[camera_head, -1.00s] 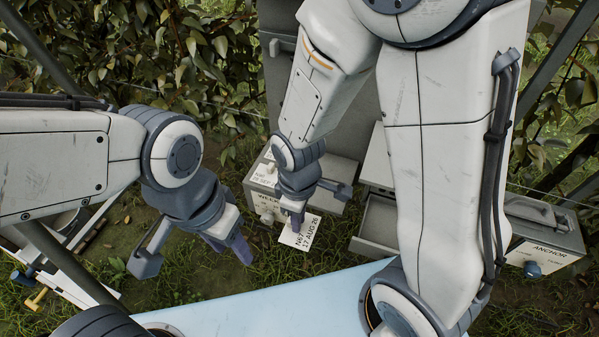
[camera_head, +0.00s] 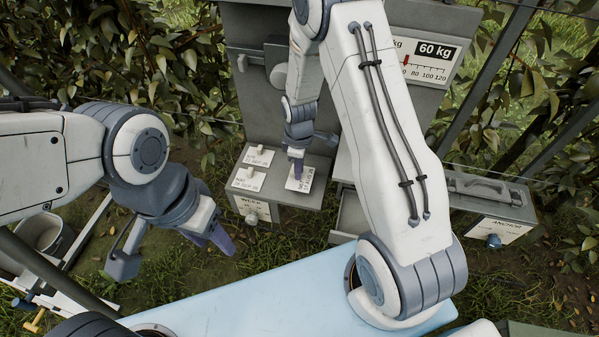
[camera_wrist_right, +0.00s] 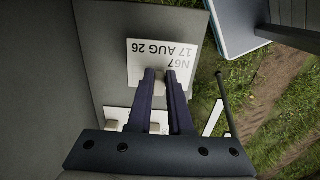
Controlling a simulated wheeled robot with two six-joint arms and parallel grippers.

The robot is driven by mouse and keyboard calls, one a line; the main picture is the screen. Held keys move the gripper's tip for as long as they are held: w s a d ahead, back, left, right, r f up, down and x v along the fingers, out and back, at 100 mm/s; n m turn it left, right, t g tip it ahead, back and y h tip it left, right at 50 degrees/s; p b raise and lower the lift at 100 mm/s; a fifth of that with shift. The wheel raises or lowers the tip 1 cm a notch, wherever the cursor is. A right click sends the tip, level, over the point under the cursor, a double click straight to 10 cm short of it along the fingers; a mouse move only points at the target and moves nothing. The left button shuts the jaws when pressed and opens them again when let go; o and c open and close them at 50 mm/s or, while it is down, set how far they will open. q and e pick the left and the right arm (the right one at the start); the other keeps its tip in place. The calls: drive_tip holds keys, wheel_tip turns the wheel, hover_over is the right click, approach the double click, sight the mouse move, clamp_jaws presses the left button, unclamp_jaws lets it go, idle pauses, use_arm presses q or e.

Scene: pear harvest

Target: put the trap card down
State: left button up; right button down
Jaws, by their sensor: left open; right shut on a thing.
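The trap card (camera_head: 301,181) is a white card. In the right wrist view the card (camera_wrist_right: 160,52) reads "N67 17 AUG 26". My right gripper (camera_head: 297,174) is shut on its edge; the fingers also show in the right wrist view (camera_wrist_right: 165,78). The card is over the right part of the top of a grey box (camera_head: 294,207). I cannot tell whether it touches that top. Two white cards, one behind (camera_head: 258,156) and one in front (camera_head: 249,179), lie on the left of the top, each with a small pale knob. My left gripper (camera_head: 222,243) is open and empty, left of the box.
A grey panel with a 60 kg scale (camera_head: 430,62) stands behind. A box marked ANCHOR (camera_head: 497,228) is at the right. A light blue surface (camera_head: 250,315) spans the front. A bucket (camera_head: 42,233) is at the left. Leafy plants fill the back left.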

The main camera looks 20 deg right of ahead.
wheel_tip(320, 180, down, 3)
drive_tip(key=shift+s+r+p, duration=0.1)
drive_tip(key=shift+p, duration=0.55)
drive_tip(key=shift+f+p, duration=0.2)
drive_tip(key=shift+p, duration=0.2)
drive_tip(key=shift+w+d+f, duration=0.1)
drive_tip(key=shift+w+f, duration=0.1)
drive_tip(key=shift+f, duration=0.1)
drive_tip(key=shift+f, duration=0.15)
drive_tip(key=c, duration=0.8)
unclamp_jaws()
drive_tip(key=shift+c, duration=0.2)
